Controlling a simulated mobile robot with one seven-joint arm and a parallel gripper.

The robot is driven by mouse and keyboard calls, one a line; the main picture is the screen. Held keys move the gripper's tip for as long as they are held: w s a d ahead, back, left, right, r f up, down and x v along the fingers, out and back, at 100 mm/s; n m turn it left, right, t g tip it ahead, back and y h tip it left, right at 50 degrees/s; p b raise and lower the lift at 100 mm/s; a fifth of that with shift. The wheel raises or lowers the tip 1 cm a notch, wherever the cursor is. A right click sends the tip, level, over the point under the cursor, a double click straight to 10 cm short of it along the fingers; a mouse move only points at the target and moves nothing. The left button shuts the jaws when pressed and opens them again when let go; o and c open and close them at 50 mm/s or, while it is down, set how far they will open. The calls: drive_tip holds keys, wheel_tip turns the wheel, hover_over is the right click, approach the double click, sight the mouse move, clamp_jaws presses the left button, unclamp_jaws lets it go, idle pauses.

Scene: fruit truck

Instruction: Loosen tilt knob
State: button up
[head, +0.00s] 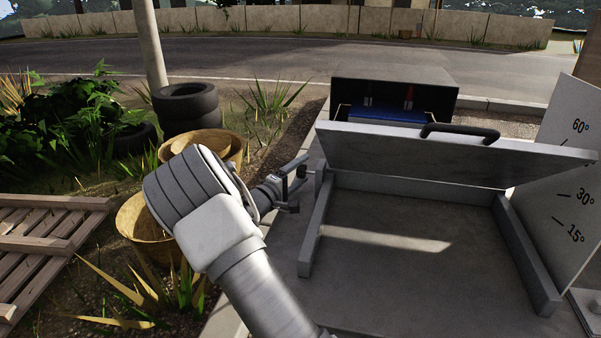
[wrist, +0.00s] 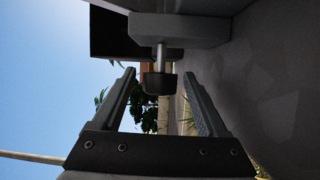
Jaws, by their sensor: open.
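The tilt knob (wrist: 160,84) is a dark, tapered knob on a pale metal shaft. In the wrist view it hangs from a grey block (wrist: 178,29) and appears between my fingertips, with a visible gap on each side. My gripper (wrist: 160,76) is open and seems not to touch it. In the head view my gripper (head: 292,188) is at the left side of the grey tilt frame (head: 315,225); the knob is too small to make out there. The hinged tilt panel (head: 455,150) is raised at a slant, with a black handle (head: 460,131) on top.
A white angle board (head: 570,190) stands at the right. A black box (head: 395,85) with a blue item is behind the panel. Baskets (head: 150,228), tyres (head: 186,102) and a wooden pallet (head: 45,240) lie at the left. The grey truck bed (head: 410,245) is bare.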

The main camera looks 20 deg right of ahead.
clamp_jaws()
drive_tip(key=shift+r+g+y+p, duration=0.3)
drive_tip(key=shift+r+g+p, duration=0.1)
drive_tip(key=shift+p, duration=0.45)
drive_tip(key=shift+f+n+g+y+p, duration=0.2)
drive_tip(key=shift+n+g+y+p, duration=0.15)
drive_tip(key=shift+y+p, duration=0.2)
drive_tip(key=shift+f+y, duration=0.2)
drive_tip(key=shift+y, duration=0.05)
unclamp_jaws()
drive_tip(key=shift+a, duration=0.1)
drive_tip(key=p+v, duration=0.2)
drive_tip(key=v, duration=1.5)
drive_tip(key=shift+a, duration=0.2)
